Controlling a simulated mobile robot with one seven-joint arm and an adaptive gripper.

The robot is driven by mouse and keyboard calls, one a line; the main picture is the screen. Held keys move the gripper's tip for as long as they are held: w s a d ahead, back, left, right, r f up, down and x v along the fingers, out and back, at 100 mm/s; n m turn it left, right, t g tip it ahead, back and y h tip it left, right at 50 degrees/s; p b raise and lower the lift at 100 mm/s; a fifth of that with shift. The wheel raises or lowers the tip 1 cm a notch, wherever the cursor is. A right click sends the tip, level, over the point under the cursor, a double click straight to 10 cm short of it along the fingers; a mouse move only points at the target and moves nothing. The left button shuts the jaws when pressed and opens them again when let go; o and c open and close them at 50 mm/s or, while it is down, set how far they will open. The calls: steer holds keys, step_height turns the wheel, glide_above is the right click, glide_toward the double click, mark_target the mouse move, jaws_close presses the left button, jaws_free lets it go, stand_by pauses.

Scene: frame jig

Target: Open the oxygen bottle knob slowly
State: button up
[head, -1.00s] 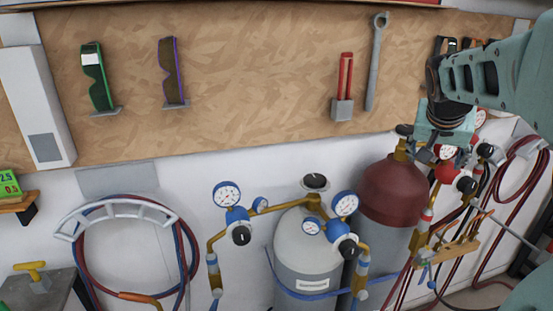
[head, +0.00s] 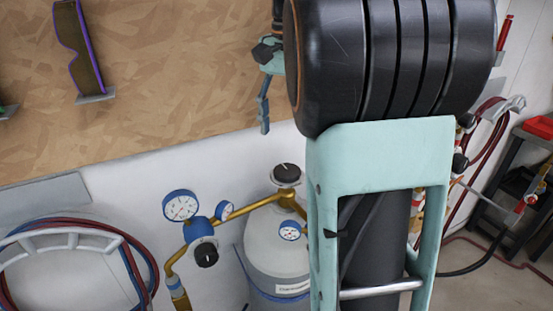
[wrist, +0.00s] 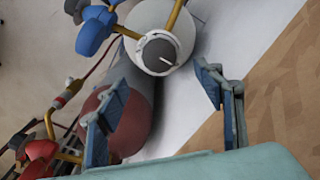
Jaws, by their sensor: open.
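The oxygen bottle (head: 262,250) is a pale grey cylinder with blue regulators and brass pipes. Its dark round knob (head: 287,173) sits on top and carries a white line. In the wrist view the knob (wrist: 158,50) is seen nearly end-on, upper middle, beyond the fingertips. My gripper (wrist: 155,98) is open and empty, its fingers at the left and right of the view, with the knob between their directions but apart from them. In the head view my gripper (head: 264,100) hangs above the knob, slightly left of it, partly hidden by my arm.
A blue gauge (head: 181,206) and regulator stand left of the knob. A dark red bottle (wrist: 130,125) is beside the oxygen bottle in the wrist view; my arm hides it in the head view. The board wall (head: 180,80) is behind, and coiled hoses (head: 125,250) hang left.

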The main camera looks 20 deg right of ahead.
mark_target(287, 169)
step_height(287, 169, down, 10)
steer(key=shift+r+b, duration=0.25)
steer(key=shift+b, duration=0.1)
steer(key=c, duration=1.2)
steer(key=shift+o, duration=0.2)
steer(key=shift+n, duration=0.4)
steer(key=shift+n+p, duration=0.85)
steer(key=shift+n, duration=1.55)
